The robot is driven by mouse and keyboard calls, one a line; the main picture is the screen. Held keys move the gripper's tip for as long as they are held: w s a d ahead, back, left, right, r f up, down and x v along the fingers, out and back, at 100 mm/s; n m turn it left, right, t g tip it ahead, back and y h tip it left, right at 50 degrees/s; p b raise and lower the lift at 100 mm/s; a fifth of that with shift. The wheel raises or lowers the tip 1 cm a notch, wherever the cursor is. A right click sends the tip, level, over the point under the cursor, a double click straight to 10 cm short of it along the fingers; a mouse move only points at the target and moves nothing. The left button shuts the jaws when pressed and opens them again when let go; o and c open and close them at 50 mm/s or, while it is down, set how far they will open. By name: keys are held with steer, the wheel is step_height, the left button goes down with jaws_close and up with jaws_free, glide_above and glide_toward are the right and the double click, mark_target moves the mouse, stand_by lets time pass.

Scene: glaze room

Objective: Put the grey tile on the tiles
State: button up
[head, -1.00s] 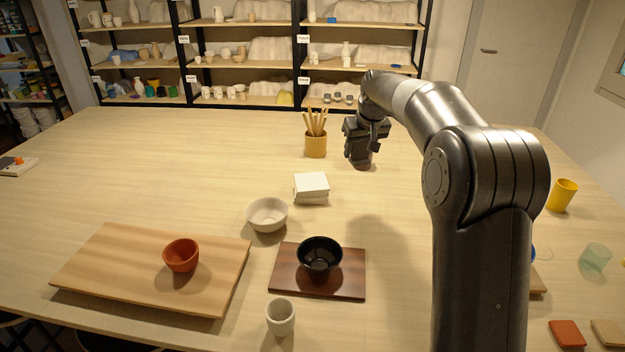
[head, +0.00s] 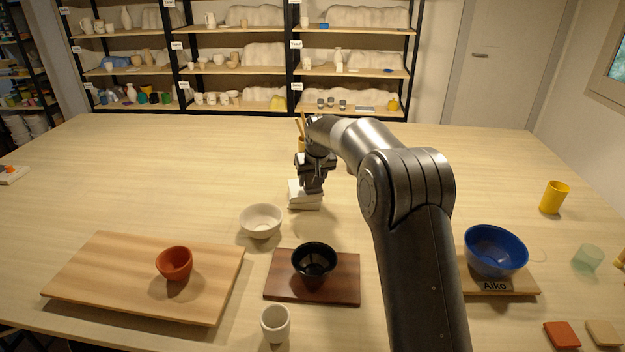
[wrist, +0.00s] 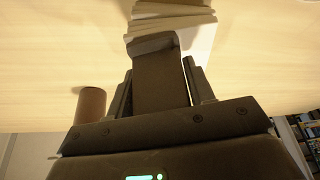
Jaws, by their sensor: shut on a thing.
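My gripper (head: 313,182) is shut on the grey tile, a dark slab (wrist: 160,80) standing out between its fingers in the wrist view. In the head view the tile is hard to tell apart from the dark fingers. The stack of white tiles (head: 303,204) lies on the table just behind and below my gripper, which hides part of it. The stack also shows past the tile's far end in the wrist view (wrist: 172,22). I cannot tell whether the grey tile touches the stack.
A pot of wooden tools (head: 301,144) stands behind my gripper, partly hidden. A cream bowl (head: 261,221) sits in front left of the stack. A black bowl (head: 314,265) on a dark board (head: 340,290) is nearer. A blue bowl (head: 495,252) stands right. The table left of the stack is clear.

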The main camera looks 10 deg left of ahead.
steer(key=shift+f, duration=0.25)
steer(key=o, duration=1)
steer(key=shift+o, duration=0.2)
steer(key=v, duration=1.2)
steer(key=s+d+r+m, duration=0.1)
steer(key=s+d+r, duration=0.5)
steer(key=s, duration=0.3)
steer(key=s+d+r+m+t+h, duration=0.1)
steer(key=s+d+r, duration=0.1)
steer(key=s+d, duration=0.8)
steer(key=s+d+f+m, duration=0.1)
steer(key=s+d+f, duration=0.1)
steer(key=s, duration=0.6)
steer(key=s+d+f, duration=0.2)
steer(key=s+f, duration=0.2)
steer(key=s, duration=0.5)
steer(key=s+d+f+m, duration=0.1)
steer(key=s+d+f, duration=0.1)
steer(key=s, duration=0.6)
steer(key=shift+s+f+m+t+h, duration=0.3)
steer(key=shift+f+h, duration=0.1)
